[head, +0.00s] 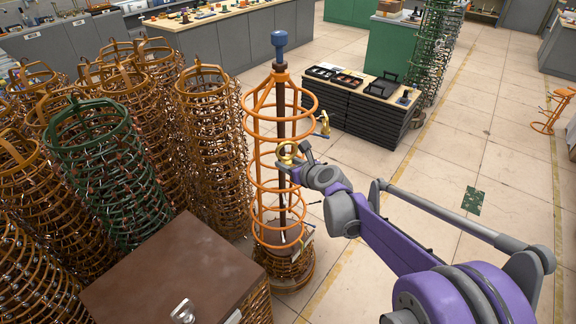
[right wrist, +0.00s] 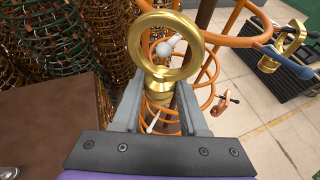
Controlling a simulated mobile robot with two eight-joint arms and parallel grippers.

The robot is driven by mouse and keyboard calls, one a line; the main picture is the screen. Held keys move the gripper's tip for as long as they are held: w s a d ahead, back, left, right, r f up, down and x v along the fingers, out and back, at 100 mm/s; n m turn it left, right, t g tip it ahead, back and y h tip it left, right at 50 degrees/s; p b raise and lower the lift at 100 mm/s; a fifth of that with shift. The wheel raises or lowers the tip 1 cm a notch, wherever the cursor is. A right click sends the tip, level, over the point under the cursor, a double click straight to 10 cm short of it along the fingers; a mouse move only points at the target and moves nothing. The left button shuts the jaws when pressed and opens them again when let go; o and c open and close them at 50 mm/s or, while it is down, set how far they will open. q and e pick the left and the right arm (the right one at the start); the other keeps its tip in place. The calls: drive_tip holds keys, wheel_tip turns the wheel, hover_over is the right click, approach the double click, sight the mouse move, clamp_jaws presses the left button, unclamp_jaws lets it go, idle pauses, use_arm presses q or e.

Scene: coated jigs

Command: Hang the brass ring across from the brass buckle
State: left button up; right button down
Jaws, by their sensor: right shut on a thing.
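The brass ring (head: 287,152) is a round gold loop on a short stem. My right gripper (head: 292,165) is shut on its stem, and the loop stands up between the fingers in the right wrist view (right wrist: 133,43). It is at the front right side of the orange wire jig (head: 253,184), close to its hoops. A pale, round-tipped peg (right wrist: 166,47) shows within the loop's outline; I cannot tell whether it passes through. A brass piece, likely the buckle (head: 323,122), hangs at the jig's right side and also shows in the right wrist view (right wrist: 270,63). My left gripper is not in view.
Orange and green wire jigs (head: 95,150) crowd the left. A brown box (head: 175,270) stands at the front left. A dark cabinet with trays (head: 360,112) stands behind right. A copper-coloured piece (right wrist: 220,105) is near the ring.

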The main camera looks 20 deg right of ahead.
drive_tip(key=shift+w+d, duration=0.15)
drive_tip(key=shift+w, duration=0.75)
drive_tip(key=shift+f, duration=0.15)
drive_tip(key=shift+w+f+b, duration=0.3)
drive_tip(key=shift+f+b, duration=0.25)
drive_tip(key=shift+f, duration=0.3)
idle(0.5)
unclamp_jaws()
idle(0.4)
idle(0.5)
